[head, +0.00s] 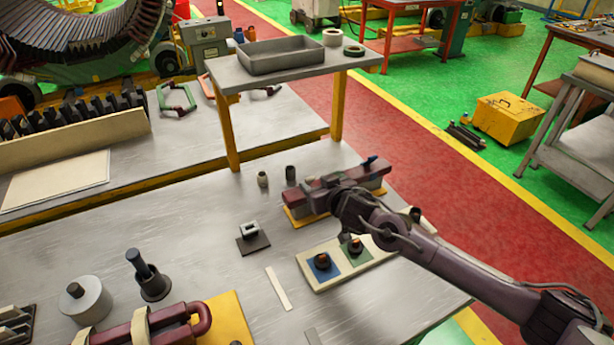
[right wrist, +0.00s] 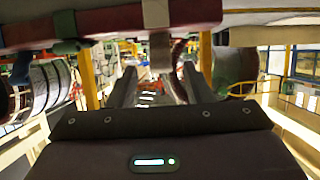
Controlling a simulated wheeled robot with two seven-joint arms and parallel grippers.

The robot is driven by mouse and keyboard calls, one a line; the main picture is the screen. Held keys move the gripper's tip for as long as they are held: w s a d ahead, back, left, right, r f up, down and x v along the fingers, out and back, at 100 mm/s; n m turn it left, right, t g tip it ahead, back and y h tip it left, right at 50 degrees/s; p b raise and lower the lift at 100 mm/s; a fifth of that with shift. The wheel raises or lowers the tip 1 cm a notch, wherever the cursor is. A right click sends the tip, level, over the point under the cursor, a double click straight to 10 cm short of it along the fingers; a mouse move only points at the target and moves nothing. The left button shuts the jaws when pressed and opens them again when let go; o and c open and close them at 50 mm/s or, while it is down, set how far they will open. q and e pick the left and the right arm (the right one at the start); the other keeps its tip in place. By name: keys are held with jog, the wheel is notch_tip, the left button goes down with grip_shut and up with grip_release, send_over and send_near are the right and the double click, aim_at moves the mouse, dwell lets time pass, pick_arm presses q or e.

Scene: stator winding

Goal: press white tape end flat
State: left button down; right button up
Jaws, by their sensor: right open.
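A dark red bar (head: 318,202) lies on a yellow-based block on the metal table, in the middle of the head view. In the right wrist view the bar (right wrist: 110,20) crosses the top. A white tape (right wrist: 156,14) is wrapped on it, and a pale strip hangs below it between my fingers; whether this is the tape's loose end I cannot tell. My right gripper (right wrist: 160,85) is open, its two fingers reaching under the bar on either side of the hanging strip. In the head view my right arm hides part of the bar. My left gripper is not in view.
A white strip (head: 278,288) lies flat on the table. A cream board (head: 322,283) with blue and green pads is beside my right forearm. A small dark stand (head: 252,241) is left of the bar. A raised shelf (head: 372,59) with a grey tray (head: 290,62) stands behind.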

jog(key=x, duration=0.4)
jog(key=shift+a, duration=0.1)
jog(key=shift+w+a+f+p, duration=0.2)
jog(key=shift+w+f+p, duration=0.15)
jog(key=shift+w, duration=0.25)
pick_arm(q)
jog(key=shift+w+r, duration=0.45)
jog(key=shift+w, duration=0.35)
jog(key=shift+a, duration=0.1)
